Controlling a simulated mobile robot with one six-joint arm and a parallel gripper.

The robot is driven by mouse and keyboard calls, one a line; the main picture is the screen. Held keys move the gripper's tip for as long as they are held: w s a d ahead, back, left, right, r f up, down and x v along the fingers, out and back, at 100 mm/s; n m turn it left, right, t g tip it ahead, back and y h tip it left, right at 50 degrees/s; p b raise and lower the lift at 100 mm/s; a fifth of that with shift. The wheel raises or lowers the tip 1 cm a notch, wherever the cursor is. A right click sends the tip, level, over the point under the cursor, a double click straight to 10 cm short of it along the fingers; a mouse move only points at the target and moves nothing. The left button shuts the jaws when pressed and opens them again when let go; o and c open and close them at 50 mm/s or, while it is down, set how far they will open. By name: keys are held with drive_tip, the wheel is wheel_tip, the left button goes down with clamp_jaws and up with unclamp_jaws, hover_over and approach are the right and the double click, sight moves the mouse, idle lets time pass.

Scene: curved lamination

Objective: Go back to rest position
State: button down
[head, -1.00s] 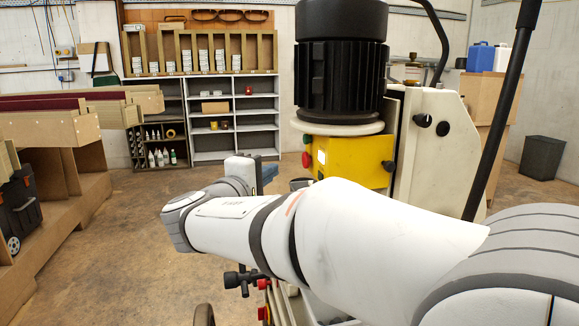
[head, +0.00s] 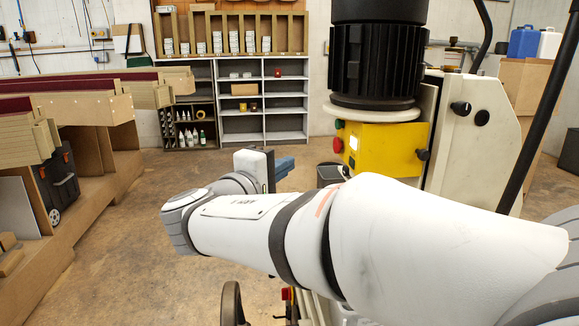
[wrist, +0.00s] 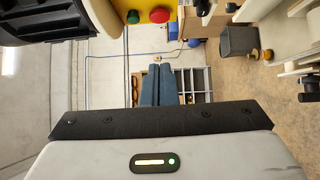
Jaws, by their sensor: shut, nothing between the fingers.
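My gripper shows in the wrist view (wrist: 157,86) as two blue fingers side by side, shut with nothing between them. In the head view the blue fingers (head: 284,168) show just past the wrist of my white arm, in open air to the left of the yellow machine panel. The arm is folded across the lower middle of the head view. No object is in contact with the fingers.
A machine with a black motor (head: 376,62) and a yellow panel (head: 384,148) stands close on the right. A grey shelf unit (head: 285,122) is at the back. A wooden bench (head: 95,150) with stacked boards is on the left. Bare floor (head: 140,230) lies between.

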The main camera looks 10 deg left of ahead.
drive_tip(key=s+d+f+m+g+p, duration=0.1)
drive_tip(key=s+d+m+g+p, duration=0.1)
drive_tip(key=d+g+p, duration=0.5)
drive_tip(key=s+d+f+m+g+p, duration=0.1)
drive_tip(key=s+d+m+g+p, duration=0.15)
drive_tip(key=d, duration=0.85)
drive_tip(key=s+d+m+g+y+p, duration=0.4)
drive_tip(key=s+m+y+p, duration=0.4)
drive_tip(key=s+p, duration=0.5)
drive_tip(key=shift+s+d+p, duration=0.35)
drive_tip(key=shift+s, duration=0.2)
drive_tip(key=shift+f+m, duration=0.1)
drive_tip(key=shift+m, duration=0.15)
